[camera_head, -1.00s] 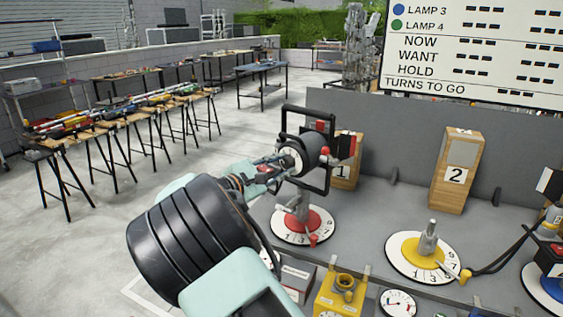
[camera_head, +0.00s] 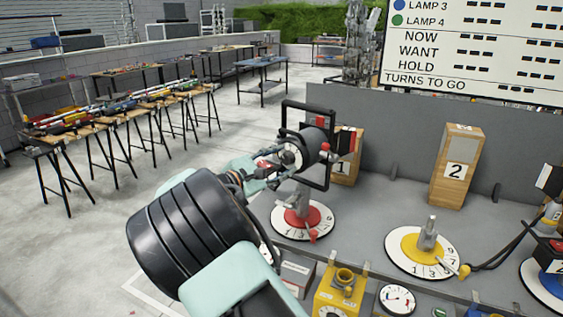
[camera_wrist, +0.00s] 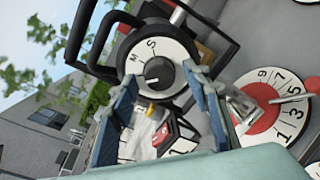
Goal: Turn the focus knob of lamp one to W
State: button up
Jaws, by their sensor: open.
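Lamp one is a black lamp (camera_head: 318,140) in a black frame, standing on a red and white numbered base dial (camera_head: 303,220). In the wrist view its round back has a white dial face (camera_wrist: 177,52) with the letters M and S showing; no W can be made out. The dark focus knob (camera_wrist: 157,71) sits at the middle of that face. My gripper (camera_wrist: 162,100) is open, its blue-padded fingers apart on either side below the knob. In the head view my gripper (camera_head: 277,167) is close behind the lamp and partly covers the dial face.
A wooden block marked 1 (camera_head: 344,165) stands behind the lamp, and a block marked 2 (camera_head: 457,170) to the right. A yellow base dial (camera_head: 423,250) and a black cable are at the right. Yellow and white boxes line the bench front. A status board (camera_head: 472,50) stands behind.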

jog(key=v, duration=1.2)
